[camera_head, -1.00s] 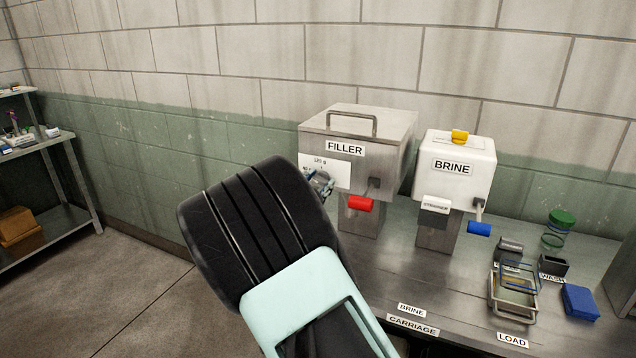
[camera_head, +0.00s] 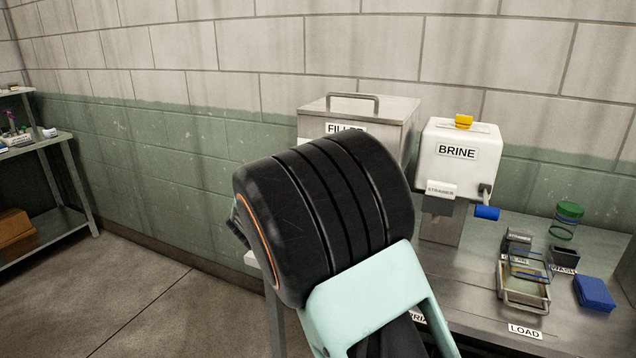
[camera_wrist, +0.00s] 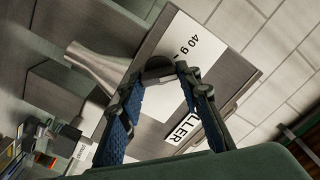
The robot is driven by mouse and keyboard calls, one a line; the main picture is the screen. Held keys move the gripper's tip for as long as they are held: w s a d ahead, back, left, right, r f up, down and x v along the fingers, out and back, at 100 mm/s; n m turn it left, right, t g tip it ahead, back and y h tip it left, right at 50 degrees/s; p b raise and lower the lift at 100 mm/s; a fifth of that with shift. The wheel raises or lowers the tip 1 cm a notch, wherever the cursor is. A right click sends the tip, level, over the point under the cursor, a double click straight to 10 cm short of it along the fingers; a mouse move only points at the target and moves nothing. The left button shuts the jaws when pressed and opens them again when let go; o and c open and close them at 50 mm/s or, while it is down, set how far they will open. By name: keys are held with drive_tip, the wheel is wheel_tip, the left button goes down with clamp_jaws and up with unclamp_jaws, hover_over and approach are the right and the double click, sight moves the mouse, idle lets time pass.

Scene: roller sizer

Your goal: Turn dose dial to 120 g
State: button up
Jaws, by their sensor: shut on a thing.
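The filler (camera_head: 395,112) is a grey metal box with a top handle, and my wrist hides most of its front in the head view. In the wrist view its front (camera_wrist: 150,100) is seen tilted, with the FILLER label (camera_wrist: 187,137) and a white scale plate (camera_wrist: 193,45) reading "40 g". The dark round dose dial (camera_wrist: 158,64) sits at the plate's edge. My gripper (camera_wrist: 161,76) has its blue-padded fingers on either side of the dial, shut on it. The dial's pointer and the 120 g mark cannot be made out.
A framed tray (camera_head: 522,290), a blue block (camera_head: 594,292) and a green-lidded jar (camera_head: 569,215) are on the bench at right. A metal funnel-like spout (camera_wrist: 100,68) is close to my fingers.

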drive_tip(key=m+b, duration=0.7)
drive_tip(key=b, duration=0.1)
drive_tip(key=shift+d+f+b, duration=0.1)
drive_tip(key=shift+f+b, duration=0.05)
drive_tip(key=shift+b, duration=0.15)
idle(0.3)
drive_tip(key=o, duration=1.2)
drive_tip(key=shift+c, duration=0.2)
drive_tip(key=shift+s, duration=0.1)
drive_tip(key=v, duration=1.2)
